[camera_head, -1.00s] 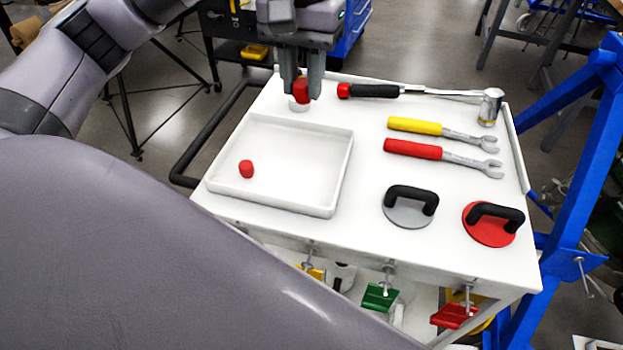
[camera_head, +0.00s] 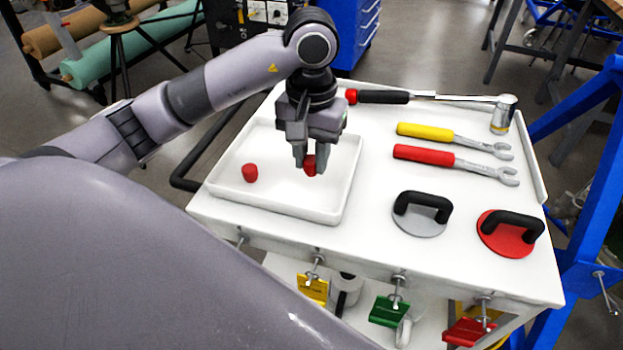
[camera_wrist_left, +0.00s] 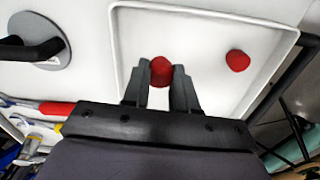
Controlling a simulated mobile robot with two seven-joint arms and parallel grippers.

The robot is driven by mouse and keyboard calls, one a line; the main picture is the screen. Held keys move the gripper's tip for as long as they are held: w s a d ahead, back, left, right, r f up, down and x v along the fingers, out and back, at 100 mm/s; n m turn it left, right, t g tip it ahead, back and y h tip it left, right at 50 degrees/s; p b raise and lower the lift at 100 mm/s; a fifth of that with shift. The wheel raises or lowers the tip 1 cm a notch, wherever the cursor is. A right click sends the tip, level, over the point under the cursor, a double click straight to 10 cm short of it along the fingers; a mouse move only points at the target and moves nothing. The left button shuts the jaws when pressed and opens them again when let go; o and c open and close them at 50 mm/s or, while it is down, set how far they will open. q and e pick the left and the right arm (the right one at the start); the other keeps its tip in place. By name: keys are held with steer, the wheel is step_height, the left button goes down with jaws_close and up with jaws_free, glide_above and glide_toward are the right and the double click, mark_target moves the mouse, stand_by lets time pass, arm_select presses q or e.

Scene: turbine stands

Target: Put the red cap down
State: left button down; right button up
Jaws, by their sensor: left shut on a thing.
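My left gripper (camera_head: 309,166) is over the right part of the white tray (camera_head: 330,212), shut on a red cap (camera_head: 310,164). In the left wrist view the held cap (camera_wrist_left: 160,70) sits between the two dark fingertips, over the tray floor. I cannot tell whether its underside touches the floor. A second red cap (camera_head: 250,173) lies in the tray's left part; it also shows in the left wrist view (camera_wrist_left: 238,61). My right gripper is in neither view.
A black rail (camera_head: 190,160) runs along the left side.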

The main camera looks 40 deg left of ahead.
mark_target(312, 193)
arm_select(q)
steer(key=shift+f, duration=2.55)
steer(key=shift+f+b, duration=0.25)
steer(key=shift+b, duration=0.1)
steer(key=c, duration=0.9)
jaws_free()
steer(key=shift+r, duration=0.1)
steer(key=shift+r+p, duration=0.2)
steer(key=shift+p, duration=0.15)
step_height(312, 193, up, 12)
steer(key=shift+p, duration=0.6)
